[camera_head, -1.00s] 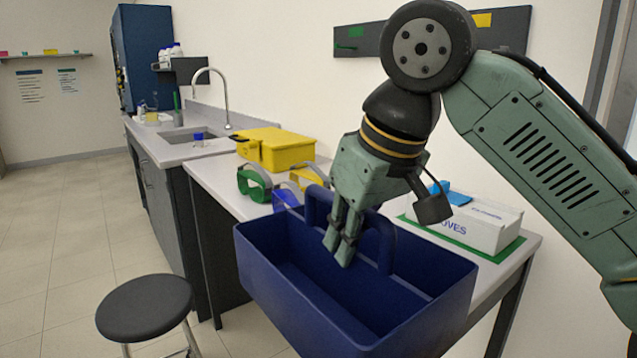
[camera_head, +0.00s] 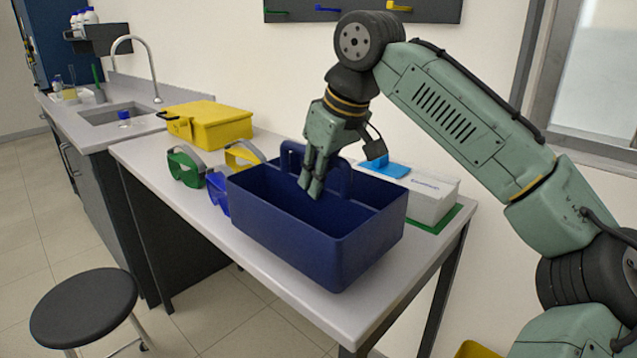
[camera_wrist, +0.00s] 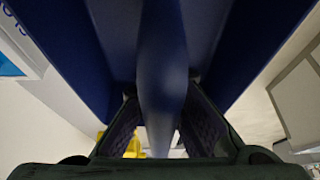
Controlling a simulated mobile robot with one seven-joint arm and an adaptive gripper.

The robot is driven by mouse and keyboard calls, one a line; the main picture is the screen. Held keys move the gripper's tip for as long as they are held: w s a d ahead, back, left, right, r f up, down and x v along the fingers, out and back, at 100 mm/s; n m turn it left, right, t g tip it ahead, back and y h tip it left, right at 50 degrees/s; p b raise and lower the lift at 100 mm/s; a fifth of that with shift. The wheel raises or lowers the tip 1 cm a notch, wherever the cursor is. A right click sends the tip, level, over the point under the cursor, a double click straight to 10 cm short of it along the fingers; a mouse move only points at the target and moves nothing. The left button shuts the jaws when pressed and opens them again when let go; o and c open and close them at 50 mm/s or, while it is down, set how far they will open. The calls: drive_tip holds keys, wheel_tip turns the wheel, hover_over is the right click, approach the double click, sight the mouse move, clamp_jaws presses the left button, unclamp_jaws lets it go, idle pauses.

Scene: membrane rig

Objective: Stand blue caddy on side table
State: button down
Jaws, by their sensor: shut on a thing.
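The blue caddy (camera_head: 310,242) is an open box with a central arched handle. It is upright at the right part of the side table (camera_head: 290,297), in front of the glove box. Whether its base touches the tabletop or hangs just above it, I cannot tell. My gripper (camera_head: 311,187) reaches down into the caddy and is shut on its handle. In the wrist view the handle (camera_wrist: 163,85) runs between the two fingers, with the caddy's blue walls on both sides.
Green goggles (camera_head: 186,167), blue goggles (camera_head: 217,193) and yellow goggles (camera_head: 243,155) lie left of the caddy. A yellow case (camera_head: 208,125) stands behind them. A white glove box (camera_head: 430,195) on a green mat is close at right. A black stool (camera_head: 84,308) stands front left.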

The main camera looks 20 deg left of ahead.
drive_tip(key=w+f, duration=0.1)
drive_tip(key=w+f+p, duration=0.1)
drive_tip(key=shift+w+a+f, duration=0.1)
drive_tip(key=shift+w+f, duration=0.1)
drive_tip(key=shift+f, duration=0.1)
drive_tip(key=shift+a+f, duration=0.1)
drive_tip(key=shift+f, duration=0.4)
drive_tip(key=c, duration=1.8)
unclamp_jaws()
drive_tip(key=shift+f, duration=0.1)
drive_tip(key=v, duration=1.2)
drive_tip(key=shift+s+b, duration=0.15)
drive_tip(key=shift+b, duration=0.15)
